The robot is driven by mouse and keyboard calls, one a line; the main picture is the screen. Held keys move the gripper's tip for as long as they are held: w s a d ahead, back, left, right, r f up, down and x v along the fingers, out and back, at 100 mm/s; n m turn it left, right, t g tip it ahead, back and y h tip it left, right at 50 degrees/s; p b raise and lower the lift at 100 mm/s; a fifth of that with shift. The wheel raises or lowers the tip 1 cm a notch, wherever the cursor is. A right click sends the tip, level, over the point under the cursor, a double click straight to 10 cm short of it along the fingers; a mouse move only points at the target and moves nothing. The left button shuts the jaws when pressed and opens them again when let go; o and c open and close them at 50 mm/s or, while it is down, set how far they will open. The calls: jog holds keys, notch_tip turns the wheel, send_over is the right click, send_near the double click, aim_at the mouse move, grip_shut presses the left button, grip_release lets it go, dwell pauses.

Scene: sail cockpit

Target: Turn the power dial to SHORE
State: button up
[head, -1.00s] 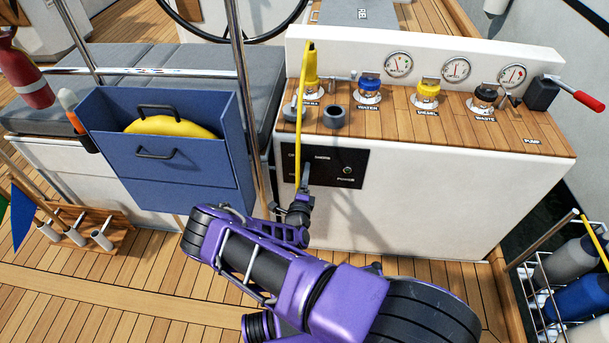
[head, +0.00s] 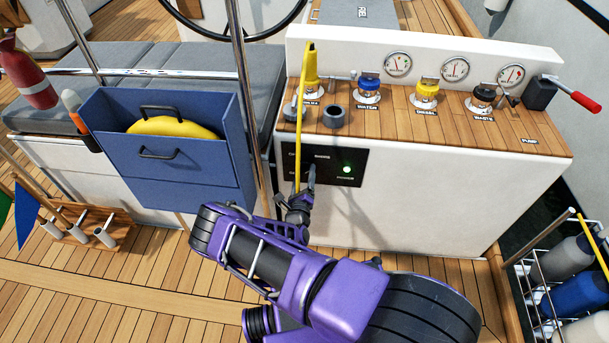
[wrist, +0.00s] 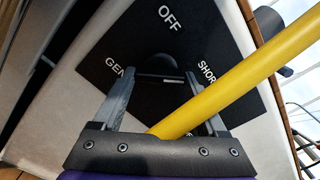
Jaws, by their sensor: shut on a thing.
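The black power panel (head: 349,157) is on the white console front below the wooden top. In the wrist view, the panel (wrist: 232,88) shows OFF, SHORE and GEN labels. The dark dial knob (wrist: 158,65) sits between these labels. My gripper (wrist: 158,78) is shut on the dial, one finger at each side. In the head view my gripper (head: 311,174) is at the panel's left part, below the SHORE label. A green light (head: 346,169) is lit by the POWER label. The dial's pointer cannot be made out.
A yellow rod-like thing (head: 303,120) stands before the panel's left side and crosses the wrist view (wrist: 235,85) close to my right finger. Filler caps, including a blue one (head: 369,84), line the console top. A blue box (head: 190,190) stands left of a steel post (head: 249,110).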

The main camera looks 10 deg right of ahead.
dwell(0.4)
jog(key=o, duration=1.3)
jog(key=shift+s, duration=0.1)
